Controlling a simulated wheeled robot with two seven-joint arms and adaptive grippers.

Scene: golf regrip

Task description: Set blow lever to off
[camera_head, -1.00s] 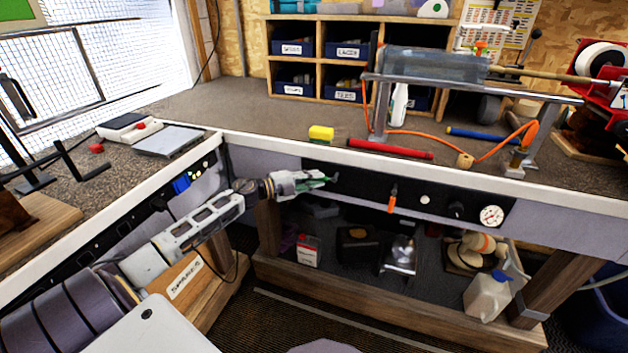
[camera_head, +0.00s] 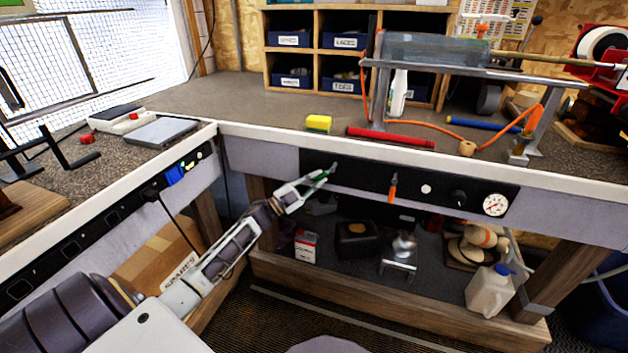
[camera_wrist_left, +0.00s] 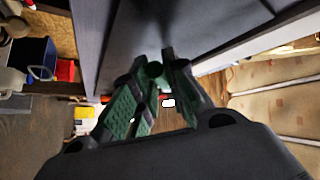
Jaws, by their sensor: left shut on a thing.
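The black control panel (camera_head: 440,190) is on the front of the far bench. My left gripper (camera_head: 326,173) is at its left end, pointing up and to the right. Its green-padded fingers are shut on a small lever, mostly hidden between them. A dark green round end (camera_wrist_left: 154,70) shows between the fingertips (camera_wrist_left: 160,78) in the left wrist view. A second lever, orange (camera_head: 392,188), stands apart to the right on the panel. No lever label is legible. My right gripper is not in view.
Right of the orange lever are a white button (camera_head: 426,189), a black knob (camera_head: 458,198) and a gauge (camera_head: 494,205). The bench's white edge (camera_head: 420,163) overhangs the panel. A lower shelf with a white jug (camera_head: 490,291) lies below.

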